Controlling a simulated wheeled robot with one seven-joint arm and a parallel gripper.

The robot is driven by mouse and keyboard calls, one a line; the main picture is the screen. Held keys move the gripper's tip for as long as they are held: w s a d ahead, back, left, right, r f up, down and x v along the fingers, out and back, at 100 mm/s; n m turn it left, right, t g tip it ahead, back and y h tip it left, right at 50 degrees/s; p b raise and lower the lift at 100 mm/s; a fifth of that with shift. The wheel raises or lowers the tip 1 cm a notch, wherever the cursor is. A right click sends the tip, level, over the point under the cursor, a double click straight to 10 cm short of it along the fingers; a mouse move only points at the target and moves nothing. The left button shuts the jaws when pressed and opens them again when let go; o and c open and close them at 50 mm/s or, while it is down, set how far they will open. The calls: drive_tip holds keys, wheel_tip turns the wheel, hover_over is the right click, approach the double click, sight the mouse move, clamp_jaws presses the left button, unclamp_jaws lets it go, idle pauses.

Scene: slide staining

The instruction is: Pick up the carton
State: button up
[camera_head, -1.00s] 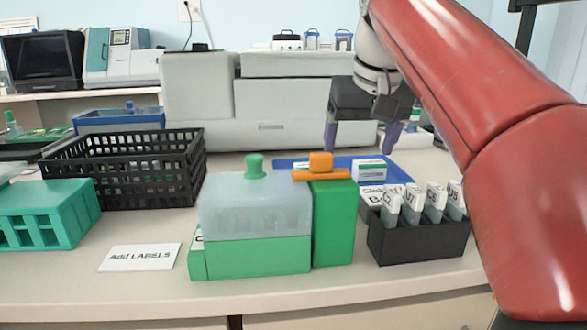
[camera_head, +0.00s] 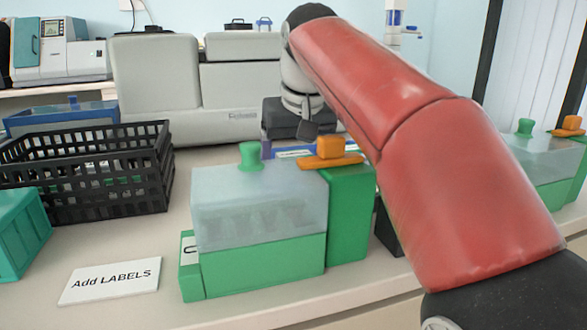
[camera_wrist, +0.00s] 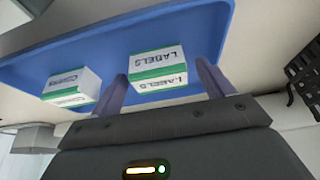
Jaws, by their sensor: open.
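Two white cartons with green edges rest on a blue tray (camera_wrist: 215,18) in the wrist view. One carton (camera_wrist: 158,68) reads "LABELS"; the smaller-looking one (camera_wrist: 72,88) to its left has lettering too blurred to read surely. My gripper (camera_wrist: 163,73) is open, its two purple fingers on either side of the LABELS carton, with no clear grip on it. In the head view my gripper is low over the tray behind the green staining box (camera_head: 262,262), and its fingertips are mostly hidden.
A black wire basket (camera_head: 95,180) stands at the left, by a teal rack (camera_head: 15,240). An "Add LABELS" card (camera_head: 110,281) lies in front. An orange-knobbed green container (camera_head: 350,215) stands close before my gripper. A large grey machine (camera_head: 155,80) is behind.

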drive_tip(key=shift+f, duration=0.2)
drive_tip(key=c, duration=1.1)
drive_tip(key=shift+o, duration=0.2)
drive_tip(key=shift+r, duration=0.1)
